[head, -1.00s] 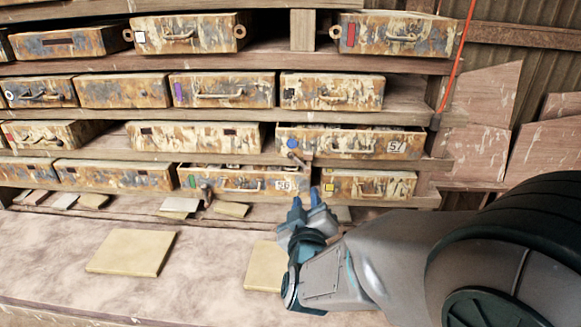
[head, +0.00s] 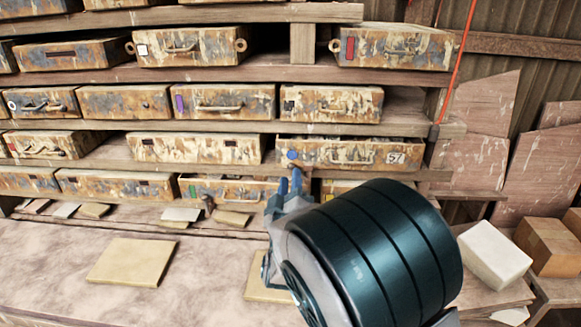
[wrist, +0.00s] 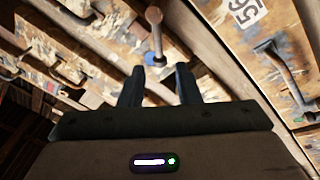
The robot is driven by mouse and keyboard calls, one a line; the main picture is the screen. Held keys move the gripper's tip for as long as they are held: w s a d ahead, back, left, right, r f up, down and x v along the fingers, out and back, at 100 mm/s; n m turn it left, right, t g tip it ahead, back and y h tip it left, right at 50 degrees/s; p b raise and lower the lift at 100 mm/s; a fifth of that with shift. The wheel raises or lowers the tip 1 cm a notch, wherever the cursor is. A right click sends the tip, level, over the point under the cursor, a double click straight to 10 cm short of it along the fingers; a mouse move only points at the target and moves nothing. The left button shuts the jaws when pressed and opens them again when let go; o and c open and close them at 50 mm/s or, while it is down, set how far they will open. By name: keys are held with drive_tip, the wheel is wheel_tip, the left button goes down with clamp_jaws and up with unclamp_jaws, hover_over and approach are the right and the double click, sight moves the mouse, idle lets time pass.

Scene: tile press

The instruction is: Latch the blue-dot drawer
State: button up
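A metal latch lever (wrist: 155,32) with a rounded end is beside the dot. My gripper (head: 290,183) is below the dot, its fingers pointing up. In the wrist view its fingers (wrist: 159,80) are apart and empty, with the lever just beyond the tips; contact is not visible.
The green-marked drawer (head: 235,190), labelled "56", is just below left and also sticks out, with its own lever (head: 207,200). A yellow-marked drawer is partly hidden behind my arm. Tiles (head: 130,260) lie on the bench. Boxes (head: 494,254) stand at the right.

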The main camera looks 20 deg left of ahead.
sight(291, 169)
drive_tip(key=shift+p+x, duration=0.3)
drive_tip(key=shift+x, duration=1.55)
clamp_jaws()
